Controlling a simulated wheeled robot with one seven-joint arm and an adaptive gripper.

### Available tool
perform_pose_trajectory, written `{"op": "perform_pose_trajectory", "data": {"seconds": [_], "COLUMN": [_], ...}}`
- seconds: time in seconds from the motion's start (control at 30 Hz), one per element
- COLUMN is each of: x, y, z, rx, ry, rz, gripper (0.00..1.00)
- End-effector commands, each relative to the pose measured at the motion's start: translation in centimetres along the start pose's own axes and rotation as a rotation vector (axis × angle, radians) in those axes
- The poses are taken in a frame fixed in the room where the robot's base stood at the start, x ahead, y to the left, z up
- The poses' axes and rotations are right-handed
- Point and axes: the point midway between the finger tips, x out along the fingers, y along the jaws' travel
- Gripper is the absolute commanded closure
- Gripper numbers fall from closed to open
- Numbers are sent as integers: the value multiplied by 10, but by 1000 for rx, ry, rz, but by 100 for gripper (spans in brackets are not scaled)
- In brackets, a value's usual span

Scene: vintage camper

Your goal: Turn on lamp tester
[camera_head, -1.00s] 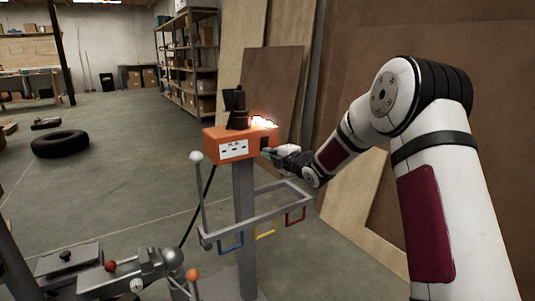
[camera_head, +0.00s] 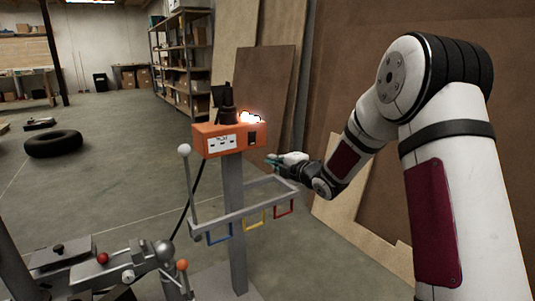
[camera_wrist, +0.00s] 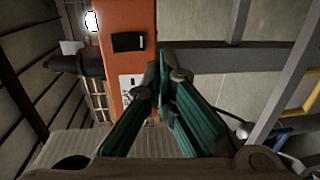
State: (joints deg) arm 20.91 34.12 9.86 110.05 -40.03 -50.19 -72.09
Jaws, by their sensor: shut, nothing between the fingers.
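The lamp tester is an orange box (camera_head: 213,130) on a grey post, with a white socket panel (camera_head: 221,143) on its front and a lit, glowing lamp (camera_head: 250,117) on top. A black switch (camera_head: 252,138) sits on its right part. In the wrist view the orange box (camera_wrist: 128,70) shows at the left, with the black switch (camera_wrist: 128,42) and the bright lamp (camera_wrist: 92,21). My gripper (camera_head: 272,160) is shut and empty, to the right of the box and apart from it. Its green-padded fingers meet in the wrist view (camera_wrist: 165,85), below and right of the switch.
A grey frame (camera_head: 240,212) with blue, yellow and red hooks is fixed to the post below my gripper. A lever with a white ball (camera_head: 184,150) stands at its left. Wood panels (camera_head: 258,95) lean behind. A tire (camera_head: 54,144) lies on open floor.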

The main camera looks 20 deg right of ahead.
Motion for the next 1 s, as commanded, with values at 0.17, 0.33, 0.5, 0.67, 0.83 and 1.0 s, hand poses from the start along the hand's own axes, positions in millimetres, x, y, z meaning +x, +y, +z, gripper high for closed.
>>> {"op": "perform_pose_trajectory", "data": {"seconds": [0.17,0.33,0.5,0.67,0.83,1.0], "x": [-26,-36,-37,-36,-37,-47], "y": [-6,-9,-9,-9,-8,3], "z": [1,1,0,0,0,-1], "rx": [0,1,0,0,2,59], "ry": [-2,-1,-1,-1,-3,-59], "rz": [-1,-1,0,0,-3,-77], "gripper": [100,100,100,100,100,100]}}
